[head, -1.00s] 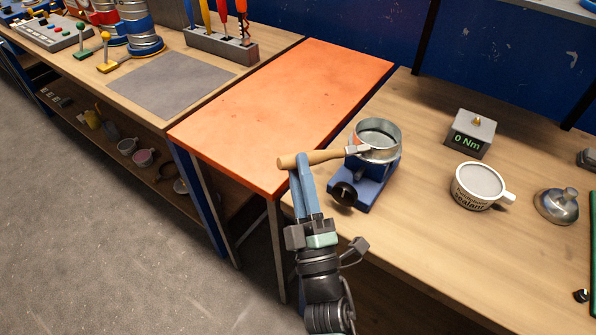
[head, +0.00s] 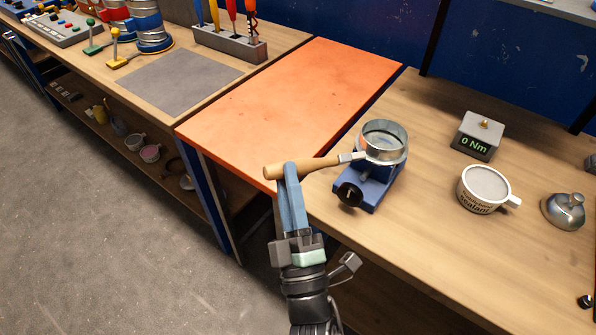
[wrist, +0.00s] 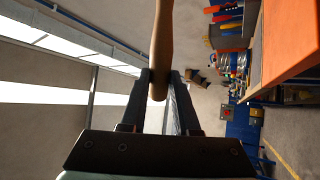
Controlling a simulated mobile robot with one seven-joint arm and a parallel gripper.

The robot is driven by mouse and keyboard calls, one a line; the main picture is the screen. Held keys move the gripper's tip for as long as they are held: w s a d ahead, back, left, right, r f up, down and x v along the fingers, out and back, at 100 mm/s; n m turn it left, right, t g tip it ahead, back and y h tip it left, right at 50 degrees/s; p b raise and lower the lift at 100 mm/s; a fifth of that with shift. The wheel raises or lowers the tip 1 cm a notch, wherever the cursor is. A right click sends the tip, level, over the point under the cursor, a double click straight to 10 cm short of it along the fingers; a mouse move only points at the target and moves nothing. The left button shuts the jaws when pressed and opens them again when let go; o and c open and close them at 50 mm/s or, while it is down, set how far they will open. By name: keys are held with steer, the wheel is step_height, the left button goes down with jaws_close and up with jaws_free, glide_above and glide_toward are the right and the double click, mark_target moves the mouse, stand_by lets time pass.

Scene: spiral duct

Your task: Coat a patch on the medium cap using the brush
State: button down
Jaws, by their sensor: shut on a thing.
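My gripper (head: 289,172) is shut on the wooden handle of the brush (head: 315,166), which lies roughly level with its head pointing right. The brush's pale metal end reaches the left rim of a round silver cap (head: 384,150); I cannot tell whether it touches, and the bristles are hard to make out. The cap sits in a blue vise (head: 372,187) with a black knob. I cannot tell from its size alone whether it is the medium one. In the wrist view, the handle (wrist: 161,45) stands between both fingers (wrist: 158,88).
A white sealant pot (head: 484,189) with a handle stands right of the vise. Beyond it is a metal domed lid (head: 563,210); behind is a torque display (head: 479,137). An orange tabletop (head: 290,105) on the left is clear. A tool rack (head: 230,45) stands farther back.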

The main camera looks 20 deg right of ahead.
mark_target(315, 170)
steer(key=shift+s+a, duration=0.45)
steer(key=shift+a, duration=0.2)
steer(key=shift+s+a+b, duration=0.4)
steer(key=shift+s+a, duration=0.55)
steer(key=shift+a, duration=0.2)
steer(key=shift+d, duration=0.15)
stand_by(0.7)
steer(key=shift+w+d+f+n+y, duration=0.25)
steer(key=shift+d+n+y, duration=0.3)
steer(key=shift+d+y, duration=0.45)
steer(key=shift+w+d+f+n+y, duration=0.15)
steer(key=shift+d+f+n+y, duration=0.4)
steer(key=shift+d, duration=0.8)
steer(key=shift+w+d+f+n+y, duration=0.2)
steer(key=shift+d+n+y, duration=0.3)
steer(key=shift+d+y, duration=0.55)
steer(key=shift+w+d, duration=0.55)
steer(key=shift+d, duration=0.3)
steer(key=shift+b, duration=0.35)
